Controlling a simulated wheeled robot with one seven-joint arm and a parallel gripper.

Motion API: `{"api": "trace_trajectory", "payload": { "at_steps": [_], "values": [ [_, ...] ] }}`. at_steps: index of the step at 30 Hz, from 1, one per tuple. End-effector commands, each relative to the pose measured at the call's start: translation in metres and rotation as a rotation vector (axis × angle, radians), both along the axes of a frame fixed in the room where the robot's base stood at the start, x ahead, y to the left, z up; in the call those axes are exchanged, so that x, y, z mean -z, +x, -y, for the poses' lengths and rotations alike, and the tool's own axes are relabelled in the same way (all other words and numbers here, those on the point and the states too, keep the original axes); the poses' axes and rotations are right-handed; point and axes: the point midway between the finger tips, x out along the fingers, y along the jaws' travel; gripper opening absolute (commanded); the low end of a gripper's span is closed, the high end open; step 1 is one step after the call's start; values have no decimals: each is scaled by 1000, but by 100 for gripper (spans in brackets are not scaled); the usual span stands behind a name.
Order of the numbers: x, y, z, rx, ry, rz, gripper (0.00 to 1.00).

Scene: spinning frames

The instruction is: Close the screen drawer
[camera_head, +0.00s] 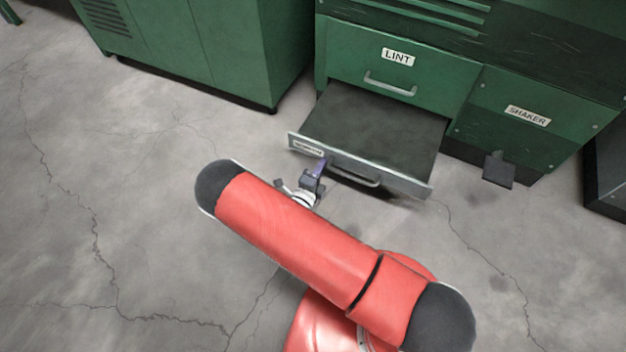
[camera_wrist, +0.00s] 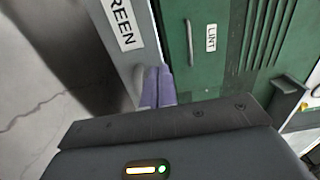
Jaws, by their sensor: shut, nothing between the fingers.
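The screen drawer (camera_head: 371,130) is pulled out low from the green machine, below the LINT drawer. Its grey front (camera_head: 400,184) has a label at the left end and a bar handle (camera_head: 354,171). My gripper (camera_head: 319,167) is shut and empty, at the left part of the drawer front, left of the handle. In the wrist view, its purple fingertips (camera_wrist: 158,86) are at the edge of the drawer front (camera_wrist: 125,45), beside a label that partly reads "REEN". I cannot tell whether they touch it.
The LINT drawer (camera_head: 396,70) above is shut, and a SHAKER panel (camera_head: 522,122) with a dark pedal-like part (camera_head: 498,170) is to the right. A green cabinet (camera_head: 190,45) stands at the left. The concrete floor (camera_head: 120,200) in front is clear.

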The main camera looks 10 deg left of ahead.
Motion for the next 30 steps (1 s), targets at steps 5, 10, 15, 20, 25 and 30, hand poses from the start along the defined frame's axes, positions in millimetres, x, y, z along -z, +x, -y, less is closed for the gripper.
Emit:
{"api": "trace_trajectory", "payload": {
  "at_steps": [5, 10, 15, 20, 25, 30],
  "values": [
    [0, 24, 9, 2, 1, -1, 0],
    [0, 33, 12, 0, 0, -1, 0],
    [0, 35, 12, 0, 0, -1, 0],
    [0, 34, 12, 0, 0, -1, 0],
    [1, 41, 15, 1, 1, -1, 0],
    [2, 66, 24, 2, 1, 1, 0]
  ]
}}
